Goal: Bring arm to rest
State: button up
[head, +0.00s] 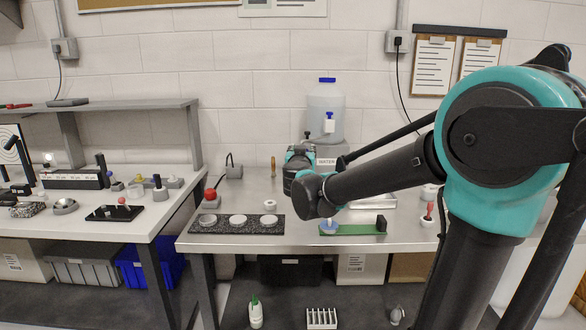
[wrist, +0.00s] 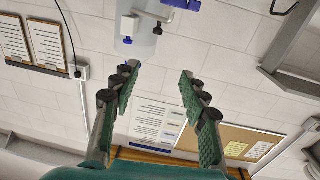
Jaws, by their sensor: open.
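My arm (head: 380,178) reaches from the right side of the head view over the right-hand table, bent at a large teal joint. Its wrist end, with a teal band, is above the middle of the table; the fingers cannot be made out there. In the wrist view my gripper (wrist: 158,85) has its two green-padded fingers spread wide, with nothing between them. Behind them are the white block wall and posted papers, seen upside down. No contact between the gripper and any object shows.
The right-hand table (head: 230,240) holds a black speckled plate (head: 212,230) with white discs, a green fixture (head: 360,230) and a red-knobbed item (head: 210,196). A water jug (head: 325,112) stands behind my wrist. The left-hand bench (head: 50,235) has a raised shelf (head: 110,106).

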jog(key=s+d+f+n+g+y, duration=0.2)
jog(key=s+f+n+g+y, duration=0.5)
jog(key=s+f, duration=1.1)
jog(key=s+d+f+m+g+h, duration=0.5)
jog(key=s+d+f+m+g, duration=0.1)
jog(key=s+d+f, duration=0.8)
notch_tip(320, 180, down, 3)
jog(key=shift+s+r+g, duration=0.1)
jog(key=shift+s+g, duration=0.4)
jog(key=shift+s, duration=0.2)
